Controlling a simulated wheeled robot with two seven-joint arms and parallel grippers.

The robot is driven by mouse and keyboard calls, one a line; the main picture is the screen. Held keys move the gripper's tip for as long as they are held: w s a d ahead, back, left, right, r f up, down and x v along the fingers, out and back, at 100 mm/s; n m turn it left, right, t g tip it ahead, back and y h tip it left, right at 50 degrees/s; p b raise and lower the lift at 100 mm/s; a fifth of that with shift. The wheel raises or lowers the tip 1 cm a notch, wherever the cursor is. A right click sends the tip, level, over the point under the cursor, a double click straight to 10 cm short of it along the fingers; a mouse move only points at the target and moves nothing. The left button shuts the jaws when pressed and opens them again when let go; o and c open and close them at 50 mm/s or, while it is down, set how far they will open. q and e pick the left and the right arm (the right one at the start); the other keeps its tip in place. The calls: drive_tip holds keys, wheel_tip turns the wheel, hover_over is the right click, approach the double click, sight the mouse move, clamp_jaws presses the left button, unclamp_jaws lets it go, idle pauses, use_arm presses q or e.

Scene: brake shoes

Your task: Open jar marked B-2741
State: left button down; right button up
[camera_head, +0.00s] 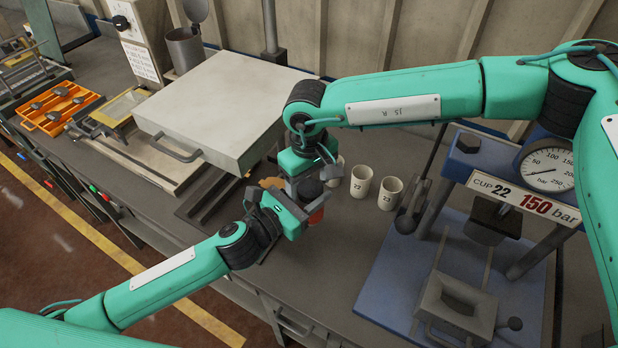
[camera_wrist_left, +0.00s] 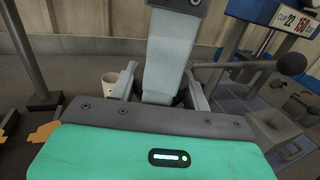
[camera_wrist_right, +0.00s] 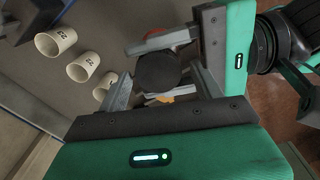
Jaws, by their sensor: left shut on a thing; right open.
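The jar is an orange-red vessel (camera_head: 316,215) with a dark round lid (camera_wrist_right: 157,70), standing at the bench's front. Its marking cannot be read. My left gripper (camera_head: 308,202) is shut on the jar from the side, and its fingers hide much of the body. My right gripper (camera_head: 312,170) is above the jar, pointing down, with its fingers open. In the right wrist view the lid shows between the spread fingers of my right gripper (camera_wrist_right: 160,85). The left wrist view is largely blocked by a grey finger of my right gripper (camera_wrist_left: 172,50).
Cups marked 22 (camera_head: 361,181) and 23 (camera_head: 390,193) stand right of the jar; a third cup (camera_head: 336,170) is partly hidden close behind my right gripper. A blue press (camera_head: 400,285) with a gauge (camera_head: 547,167) stands at right.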

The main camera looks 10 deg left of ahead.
drive_tip(key=c, duration=1)
drive_tip(key=shift+s+a+n, duration=0.1)
drive_tip(key=shift+n, duration=1.6)
drive_tip(key=shift+r, duration=0.1)
drive_tip(key=o, duration=1.1)
drive_tip(key=shift+c, duration=0.2)
